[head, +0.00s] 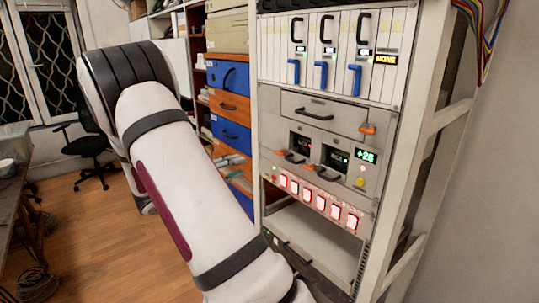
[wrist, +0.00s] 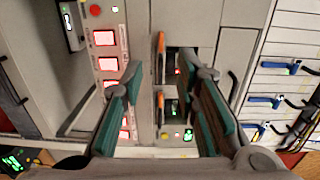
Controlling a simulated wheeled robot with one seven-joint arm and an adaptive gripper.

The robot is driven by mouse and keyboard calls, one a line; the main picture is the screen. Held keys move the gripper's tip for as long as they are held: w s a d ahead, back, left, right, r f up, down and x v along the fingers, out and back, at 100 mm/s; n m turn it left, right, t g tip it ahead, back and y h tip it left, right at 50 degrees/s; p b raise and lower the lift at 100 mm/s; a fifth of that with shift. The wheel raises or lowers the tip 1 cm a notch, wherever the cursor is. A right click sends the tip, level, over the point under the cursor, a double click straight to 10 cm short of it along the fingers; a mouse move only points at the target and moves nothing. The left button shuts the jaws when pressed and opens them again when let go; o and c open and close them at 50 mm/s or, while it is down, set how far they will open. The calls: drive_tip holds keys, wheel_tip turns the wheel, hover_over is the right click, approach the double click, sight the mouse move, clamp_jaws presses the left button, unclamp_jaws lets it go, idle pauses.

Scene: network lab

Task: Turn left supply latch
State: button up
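Contact is not visible. The head view does not show the fingers.
Lit red switches (head: 308,195) run below the supplies. A grey drawer (head: 310,112) and modules with blue levers (head: 323,75) are above. A green display (head: 367,156) is at right. A rack post (head: 410,130) stands right; open floor (head: 110,240) lies left.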

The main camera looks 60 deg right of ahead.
sight(277, 154)
drive_tip(key=shift+g, duration=0.3)
drive_tip(key=p+x, duration=0.1)
drive_tip(key=x, duration=0.6)
drive_tip(key=p+x, duration=0.2)
drive_tip(key=x, duration=0.5)
drive_tip(key=shift+s, duration=0.25)
drive_tip(key=shift+c, duration=0.3)
clamp_jaws()
